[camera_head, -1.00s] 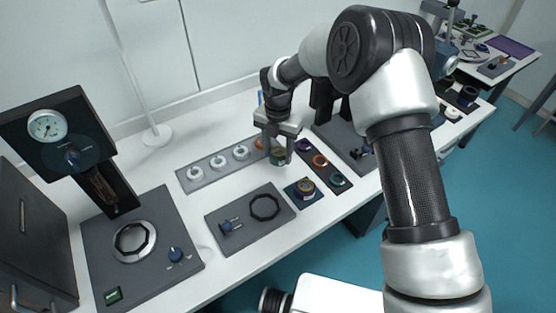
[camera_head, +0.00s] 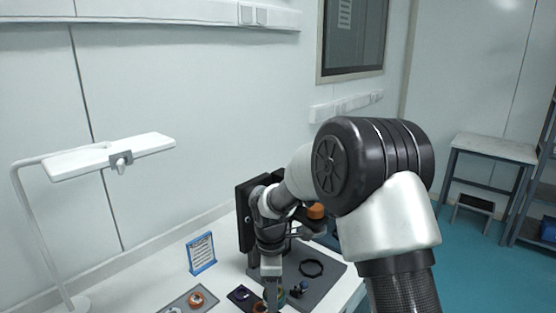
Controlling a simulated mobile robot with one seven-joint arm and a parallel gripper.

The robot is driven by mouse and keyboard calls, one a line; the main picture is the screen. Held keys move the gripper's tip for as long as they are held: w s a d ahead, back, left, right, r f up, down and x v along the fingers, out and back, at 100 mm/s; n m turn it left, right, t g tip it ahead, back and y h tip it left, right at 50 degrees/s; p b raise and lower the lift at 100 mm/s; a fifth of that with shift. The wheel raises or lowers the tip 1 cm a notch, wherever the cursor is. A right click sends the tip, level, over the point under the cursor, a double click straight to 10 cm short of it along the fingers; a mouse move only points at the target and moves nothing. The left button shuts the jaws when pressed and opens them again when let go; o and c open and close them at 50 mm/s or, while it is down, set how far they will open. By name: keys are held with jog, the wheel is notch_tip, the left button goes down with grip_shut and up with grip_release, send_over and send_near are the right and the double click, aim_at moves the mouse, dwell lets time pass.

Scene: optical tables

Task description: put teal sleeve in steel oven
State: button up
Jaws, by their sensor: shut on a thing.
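My gripper (camera_head: 272,292) points down at the bottom of the view, low over the white bench. It is shut on a small greenish thing (camera_head: 281,297), which seems to be the teal sleeve. Only a sliver of it shows beside the fingers, and its lower part is hidden or cut off by the frame edge. The steel oven is not in view.
A grey tray with an orange ring (camera_head: 197,299) and a dark tray with a purple ring (camera_head: 242,293) lie left of my gripper. A black ring (camera_head: 311,268) lies on a grey plate to its right. A blue-framed sign (camera_head: 202,253) and a white lamp (camera_head: 110,157) stand behind.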

jog(key=s+d+r+m, duration=0.1)
jog(key=s+d+m, duration=0.2)
jog(key=d+m, duration=0.4)
jog(key=s+d+m, duration=0.4)
jog(key=d+m, duration=0.4)
jog(key=m, duration=0.3)
jog(key=shift+d+r+p, duration=0.3)
jog(key=shift+r+p, duration=0.1)
jog(key=shift+w+d, duration=0.1)
